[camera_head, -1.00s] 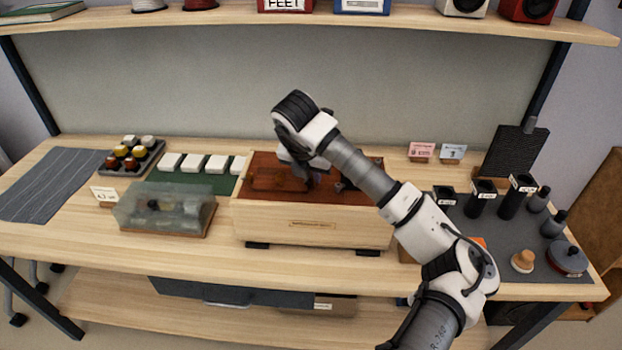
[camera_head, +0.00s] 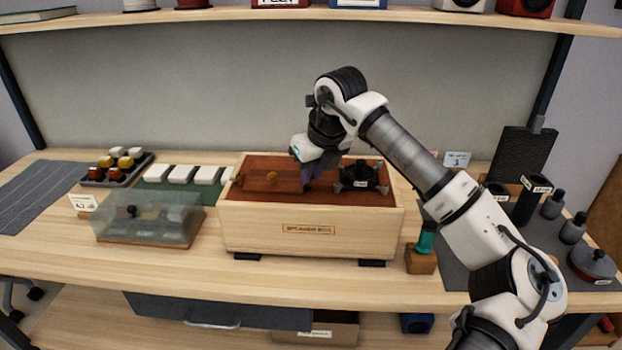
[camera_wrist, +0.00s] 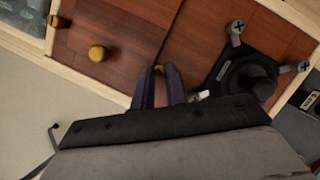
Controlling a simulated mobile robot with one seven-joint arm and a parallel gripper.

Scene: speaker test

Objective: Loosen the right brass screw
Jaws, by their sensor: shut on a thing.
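The speaker box (camera_head: 300,215) is a pale wooden case with a red-brown top, standing on the bench. A panel on its left part carries a round brass knob (camera_wrist: 97,53) in its middle and a left brass screw (camera_wrist: 57,21) near its far edge. The knob also shows in the head view (camera_head: 272,177). My gripper (camera_head: 307,187) reaches down onto the top. In the wrist view its purple fingers (camera_wrist: 158,80) are shut on the right brass screw (camera_wrist: 159,69), which is mostly hidden between the tips.
A black speaker driver with a clamp-like frame (camera_wrist: 250,75) sits close right of my fingers. A clear-covered case (camera_head: 150,218) and white blocks (camera_head: 182,175) lie left of the box. A green-handled tool (camera_head: 427,238) stands in a wooden block at right. Dark weights (camera_head: 531,205) stand further right.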

